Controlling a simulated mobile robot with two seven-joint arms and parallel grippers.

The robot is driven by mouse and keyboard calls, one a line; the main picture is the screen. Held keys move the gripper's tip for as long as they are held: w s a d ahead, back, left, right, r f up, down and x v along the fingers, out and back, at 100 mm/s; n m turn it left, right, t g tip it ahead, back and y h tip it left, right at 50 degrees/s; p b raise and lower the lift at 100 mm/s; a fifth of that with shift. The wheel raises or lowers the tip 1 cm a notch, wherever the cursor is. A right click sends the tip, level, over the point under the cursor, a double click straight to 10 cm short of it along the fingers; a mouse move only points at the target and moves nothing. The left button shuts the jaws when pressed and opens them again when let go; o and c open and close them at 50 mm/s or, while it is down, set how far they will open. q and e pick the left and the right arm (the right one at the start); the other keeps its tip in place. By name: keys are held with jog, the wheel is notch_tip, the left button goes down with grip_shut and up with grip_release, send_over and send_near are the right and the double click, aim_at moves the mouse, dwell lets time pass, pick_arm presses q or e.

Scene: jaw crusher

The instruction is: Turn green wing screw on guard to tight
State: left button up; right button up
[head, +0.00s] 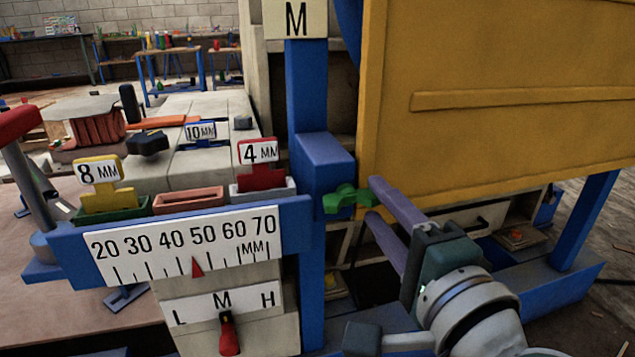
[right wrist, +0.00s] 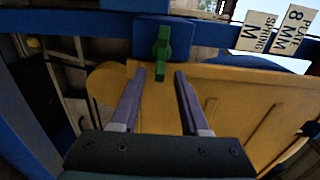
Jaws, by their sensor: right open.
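The green wing screw (head: 346,198) sits on a blue block (head: 322,165) on the blue post, at the left edge of the yellow guard (head: 500,90). In the right wrist view the green wing screw (right wrist: 161,52) stands lengthwise on the blue block, ahead of the fingertips. My right gripper (head: 373,199) is open, with its two purple fingers pointing at the screw. In the right wrist view my right gripper (right wrist: 157,75) has the screw roughly centred between its fingers, a little beyond the tips. Whether the fingers touch the screw is unclear. My left gripper is not in view.
A blue rail with a white millimetre scale (head: 190,245) and a red pointer stands left of the post. Coloured 8 MM (head: 105,200) and 4 MM (head: 262,178) tags stand in trays on it. A red lever knob (head: 229,338) is below. Workbenches are far behind.

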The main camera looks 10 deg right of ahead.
jog(key=s+p, duration=0.1)
jog(key=s, duration=0.8)
jog(key=shift+d, duration=0.15)
jog(key=shift+r, duration=0.1)
jog(key=s+a+r+n+g+y+p, duration=0.2)
jog(key=a+r+n+g+y+p, duration=0.15)
jog(key=r+n+p, duration=0.55)
jog(key=s+a+r+n+g+y+p, duration=0.25)
jog(key=a+r+n+g+p, duration=0.2)
jog(key=r+p, duration=0.8)
jog(key=s+d+r+n+g+h+p, duration=0.3)
jog(key=s+d+r+p, duration=0.2)
jog(key=r+p, duration=0.5)
jog(key=s+d+r+n+g+h+p, duration=0.35)
jog(key=s+d+r+p, duration=0.3)
jog(key=p, duration=0.65)
notch_tip(320, 180, up, 34)
jog(key=a+p, duration=0.1)
jog(key=p, duration=3.3)
jog(key=shift+w, duration=0.4)
jog(key=shift+r, duration=0.1)
